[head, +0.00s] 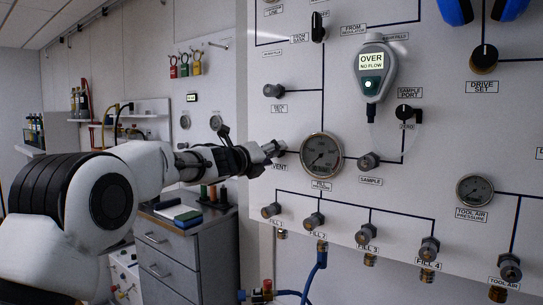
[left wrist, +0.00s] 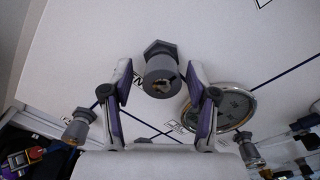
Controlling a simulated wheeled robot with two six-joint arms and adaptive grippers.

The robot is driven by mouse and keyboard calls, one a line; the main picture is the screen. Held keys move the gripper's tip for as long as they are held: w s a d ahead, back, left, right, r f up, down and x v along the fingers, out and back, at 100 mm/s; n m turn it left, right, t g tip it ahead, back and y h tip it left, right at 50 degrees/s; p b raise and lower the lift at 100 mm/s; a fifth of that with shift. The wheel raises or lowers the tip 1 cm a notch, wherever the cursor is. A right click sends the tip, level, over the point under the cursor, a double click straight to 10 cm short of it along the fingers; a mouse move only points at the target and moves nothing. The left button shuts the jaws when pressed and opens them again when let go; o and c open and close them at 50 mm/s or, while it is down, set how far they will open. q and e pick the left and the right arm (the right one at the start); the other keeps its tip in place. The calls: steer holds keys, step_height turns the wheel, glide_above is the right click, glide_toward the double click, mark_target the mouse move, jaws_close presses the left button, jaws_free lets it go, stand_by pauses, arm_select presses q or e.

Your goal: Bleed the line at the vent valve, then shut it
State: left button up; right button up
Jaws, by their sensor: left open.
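My left gripper (head: 277,148) reaches in from the left to the panel at the VENT label (head: 278,168). The gripper hides most of the vent fitting in the head view. The left gripper (left wrist: 160,85) is open, with a gap on each side of the valve. The fill pressure gauge (head: 321,155) is just right of the gripper; it also shows in the wrist view (left wrist: 233,108). My right gripper is not in view.
A handheld meter (head: 374,70) reading "OVER NO FLOW" hangs on the panel above the sample fitting (head: 368,161). Several fill fittings line the panel below, with a blue hose (head: 315,272) at Fill 2. A grey drawer cabinet (head: 180,250) stands behind my left arm.

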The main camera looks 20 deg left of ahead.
arm_select(q)
steer(key=v, duration=1.2)
